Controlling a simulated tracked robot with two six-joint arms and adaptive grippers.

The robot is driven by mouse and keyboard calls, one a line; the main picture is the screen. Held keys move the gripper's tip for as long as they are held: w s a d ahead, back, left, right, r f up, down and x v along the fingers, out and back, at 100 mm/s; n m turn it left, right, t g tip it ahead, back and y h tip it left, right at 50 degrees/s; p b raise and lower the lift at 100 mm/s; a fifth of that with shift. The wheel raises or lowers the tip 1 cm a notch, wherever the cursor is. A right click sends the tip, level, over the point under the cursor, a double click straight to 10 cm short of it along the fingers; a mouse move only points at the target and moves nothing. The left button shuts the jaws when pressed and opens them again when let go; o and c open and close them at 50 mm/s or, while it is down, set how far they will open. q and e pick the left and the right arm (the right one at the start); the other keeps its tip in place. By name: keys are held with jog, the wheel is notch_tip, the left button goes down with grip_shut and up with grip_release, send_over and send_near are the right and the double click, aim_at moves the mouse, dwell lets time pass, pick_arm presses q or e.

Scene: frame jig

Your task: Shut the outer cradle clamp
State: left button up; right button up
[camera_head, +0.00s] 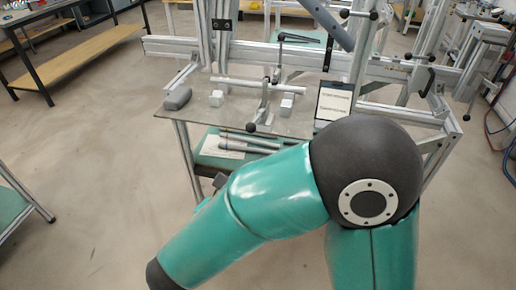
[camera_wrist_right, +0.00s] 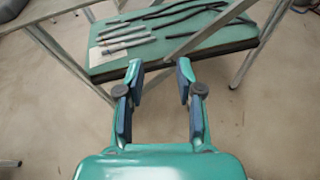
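A pale tube (camera_head: 240,84) lies on the bench near two light blocks, the left block (camera_head: 216,98) and the right block (camera_head: 286,106). A metal lever clamp with dark knobs (camera_head: 264,104) stands by the tube, its arm raised. Another clamp handle with dark ends (camera_head: 420,57) is on the rail at the right. I cannot tell which is the outer cradle clamp, nor whether its jaw is open. My right gripper (camera_wrist_right: 160,76) is open and empty in the right wrist view, facing the lower shelf, away from the clamps. My left gripper is not in view.
The bench top (camera_head: 190,112) carries a grey case (camera_head: 177,98) and a dark-framed panel (camera_head: 333,101). Below is a green shelf (camera_wrist_right: 110,70) with paper and several rods. Aluminium posts and rails stand behind.

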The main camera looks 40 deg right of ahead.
aim_at(256, 119)
notch_tip(256, 119, up, 8)
jog(key=a+t+h+b, duration=0.1)
jog(key=t+h, duration=0.1)
jog(key=t, duration=0.1)
jog(key=x, duration=1.6)
jog(key=shift+w+p, duration=0.3)
jog(key=shift+p, duration=0.1)
jog(key=shift+c, duration=0.3)
grip_shut()
jog(key=shift+r, duration=0.15)
